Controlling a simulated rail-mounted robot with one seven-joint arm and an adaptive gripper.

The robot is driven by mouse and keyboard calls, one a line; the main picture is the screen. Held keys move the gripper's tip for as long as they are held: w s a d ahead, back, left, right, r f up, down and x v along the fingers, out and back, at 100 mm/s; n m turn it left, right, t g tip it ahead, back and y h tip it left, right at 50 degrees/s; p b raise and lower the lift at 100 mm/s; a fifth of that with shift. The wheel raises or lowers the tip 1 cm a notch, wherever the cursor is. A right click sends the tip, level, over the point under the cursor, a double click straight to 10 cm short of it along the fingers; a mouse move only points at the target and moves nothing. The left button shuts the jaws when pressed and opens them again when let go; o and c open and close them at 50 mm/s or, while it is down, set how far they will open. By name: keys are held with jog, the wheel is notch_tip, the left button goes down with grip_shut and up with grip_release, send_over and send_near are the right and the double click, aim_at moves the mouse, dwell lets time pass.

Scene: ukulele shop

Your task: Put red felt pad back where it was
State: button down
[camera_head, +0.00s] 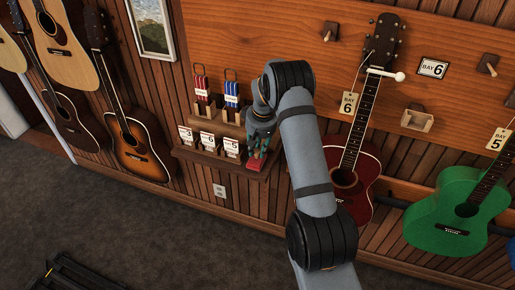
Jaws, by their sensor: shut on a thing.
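My gripper (261,150) is at the right end of the small wooden wall shelf (217,158), pointing down. It is shut on a small red thing, which looks like the red felt pad (256,163). The pad is at or just above the shelf's front right part; I cannot tell whether it touches the shelf. My gripper and wrist hide part of the pad and the shelf behind it.
White number cards (207,141) stand on the shelf, left of my gripper. Red straps (201,86) and blue straps (232,95) are above. A red ukulele (346,187) hangs close on the right, partly behind my arm. A green ukulele (450,225) hangs farther right.

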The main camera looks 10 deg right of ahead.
aim_at(260, 162)
jog(key=shift+f, duration=0.2)
jog(key=c, duration=1.5)
grip_release()
jog(key=shift+o, duration=0.2)
jog(key=shift+r, duration=0.15)
jog(key=shift+r, duration=0.25)
notch_tip(260, 162, up, 12)
jog(key=s+b, duration=0.2)
jog(key=shift+d+f, duration=0.25)
jog(key=shift+d, duration=0.1)
